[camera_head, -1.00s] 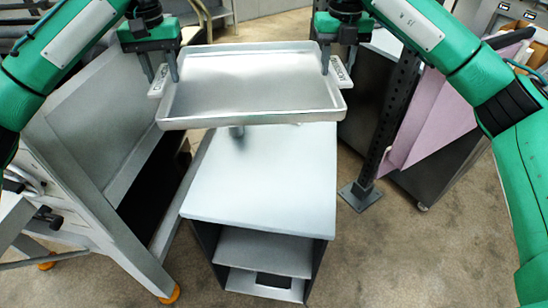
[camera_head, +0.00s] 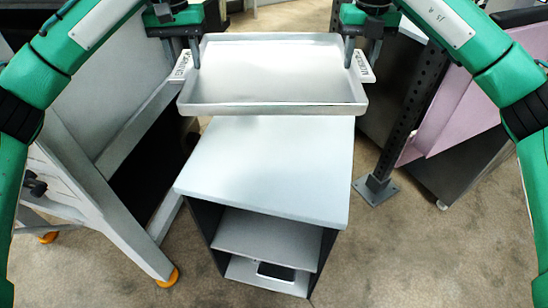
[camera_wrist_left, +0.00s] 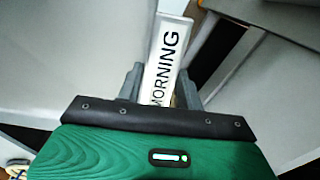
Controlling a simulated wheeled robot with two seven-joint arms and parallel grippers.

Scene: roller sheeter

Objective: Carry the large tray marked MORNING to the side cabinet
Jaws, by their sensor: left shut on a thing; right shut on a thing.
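The large metal tray (camera_head: 270,88) is held level in the air between my two grippers, above the far part of the side cabinet (camera_head: 265,165). It is empty. My left gripper (camera_head: 193,55) is shut on the tray's left handle, whose label reads MORNING in the left wrist view (camera_wrist_left: 165,55). My right gripper (camera_head: 350,52) is shut on the right handle (camera_head: 362,67), which also bears dark lettering. The cabinet has a bare pale top and open shelves below. The tray hides the cabinet's far edge, so I cannot tell the gap between them.
A grey machine frame with orange feet (camera_head: 167,277) stands close on the left. A dark perforated post (camera_head: 408,115) on a floor plate and a pink panel (camera_head: 455,115) stand on the right. A dark object (camera_head: 277,271) lies on the lower shelf. Floor is clear at the front right.

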